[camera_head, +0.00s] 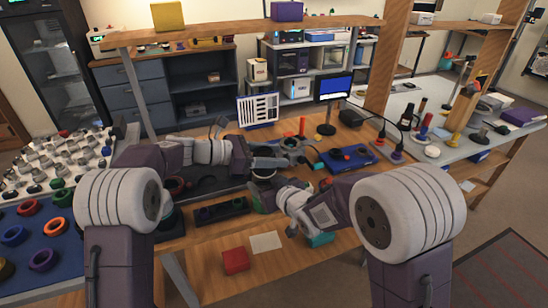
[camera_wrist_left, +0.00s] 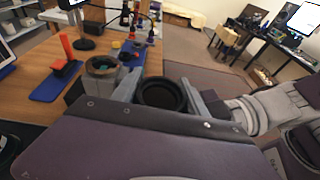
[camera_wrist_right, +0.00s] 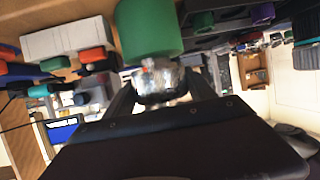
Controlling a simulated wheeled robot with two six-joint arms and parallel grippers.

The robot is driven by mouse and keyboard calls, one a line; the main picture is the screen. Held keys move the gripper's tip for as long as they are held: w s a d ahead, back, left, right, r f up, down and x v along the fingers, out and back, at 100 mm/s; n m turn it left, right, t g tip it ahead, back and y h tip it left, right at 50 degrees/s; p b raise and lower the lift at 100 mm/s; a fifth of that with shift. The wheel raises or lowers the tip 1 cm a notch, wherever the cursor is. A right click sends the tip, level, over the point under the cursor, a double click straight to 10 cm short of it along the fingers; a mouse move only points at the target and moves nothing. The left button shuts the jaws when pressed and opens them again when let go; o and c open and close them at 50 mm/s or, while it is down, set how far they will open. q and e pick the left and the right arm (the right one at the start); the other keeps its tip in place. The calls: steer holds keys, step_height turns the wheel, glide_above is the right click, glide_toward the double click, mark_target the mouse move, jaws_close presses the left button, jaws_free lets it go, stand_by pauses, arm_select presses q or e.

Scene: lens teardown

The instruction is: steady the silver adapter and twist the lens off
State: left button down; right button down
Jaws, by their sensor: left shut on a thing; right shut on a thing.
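My left gripper (camera_head: 266,160) is at the middle of the bench. In the left wrist view its fingers close on a round black part with a dark hollow face, the lens (camera_wrist_left: 162,95); it also shows in the head view (camera_head: 263,173). My right gripper (camera_head: 279,192) is just below and nearer. In the right wrist view its fingers close on a shiny silver part, the adapter (camera_wrist_right: 160,82). A green cylinder (camera_wrist_right: 148,30) shows close against or behind the adapter; I cannot tell if they touch. The joint between lens and adapter is hidden.
A blue tray (camera_head: 347,158) lies right of the grippers. A black holder (camera_head: 220,210) and a red block (camera_head: 235,261) are in front. Coloured rings (camera_head: 46,259) lie on a blue mat at left. A monitor (camera_head: 333,87) stands behind. The front bench strip is mostly clear.

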arm_select(q)
steer(key=shift+r, duration=0.25)
steer(key=shift+r, duration=2.5)
arm_select(e)
steer(key=shift+c, duration=1.1)
jaws_free()
steer(key=r+v, duration=0.1)
steer(key=v, duration=0.9)
steer(key=shift+w+a+r, duration=0.2)
steer(key=shift+w+r, duration=0.15)
steer(key=shift+r, duration=0.05)
